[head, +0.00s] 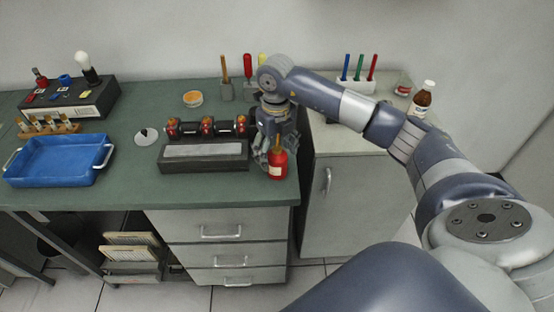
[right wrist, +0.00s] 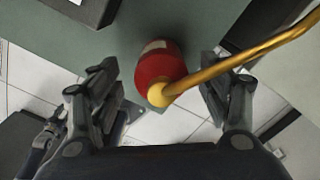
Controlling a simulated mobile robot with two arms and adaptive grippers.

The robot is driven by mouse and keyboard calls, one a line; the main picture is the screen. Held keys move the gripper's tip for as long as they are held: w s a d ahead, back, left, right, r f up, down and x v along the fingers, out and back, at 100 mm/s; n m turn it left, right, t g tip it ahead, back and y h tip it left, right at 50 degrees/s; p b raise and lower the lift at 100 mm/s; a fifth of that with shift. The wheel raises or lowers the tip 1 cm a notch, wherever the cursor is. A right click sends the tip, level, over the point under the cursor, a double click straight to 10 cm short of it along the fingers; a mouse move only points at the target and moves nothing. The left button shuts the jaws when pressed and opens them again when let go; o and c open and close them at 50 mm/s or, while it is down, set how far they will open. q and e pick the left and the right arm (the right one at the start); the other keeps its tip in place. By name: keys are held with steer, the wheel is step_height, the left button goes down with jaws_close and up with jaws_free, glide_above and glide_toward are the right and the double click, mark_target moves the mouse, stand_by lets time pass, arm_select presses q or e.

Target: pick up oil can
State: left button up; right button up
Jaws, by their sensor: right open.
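The oil can is a red can with a pale label and a brass top. In the head view the oil can (head: 278,163) stands upright near the front right corner of the green bench. In the right wrist view the oil can (right wrist: 160,66) sits between the open fingers, with its long brass spout running to the upper right. My right gripper (head: 266,150) comes down from above beside the can, partly hiding its upper part. In the right wrist view the right gripper (right wrist: 160,95) is open, a finger on each side, with gaps to the can. My left gripper is not in view.
A black device with red parts (head: 205,155) stands just left of the can. A blue tray (head: 60,160) lies at the far left of the bench (head: 130,190). Tool holders stand behind. A brown bottle (head: 422,101) stands on the grey cabinet at right. The bench's front edge is close to the can.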

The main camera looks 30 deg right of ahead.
step_height(320, 180, down, 4)
steer(key=shift+s+d+f+p, duration=0.15)
steer(key=shift+f+p, duration=0.1)
steer(key=shift+p, duration=0.7)
steer(key=shift+f, duration=0.2)
steer(key=shift+c, duration=1.3)
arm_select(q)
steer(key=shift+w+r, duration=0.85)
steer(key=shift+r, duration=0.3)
arm_select(e)
steer(key=c, duration=1.1)
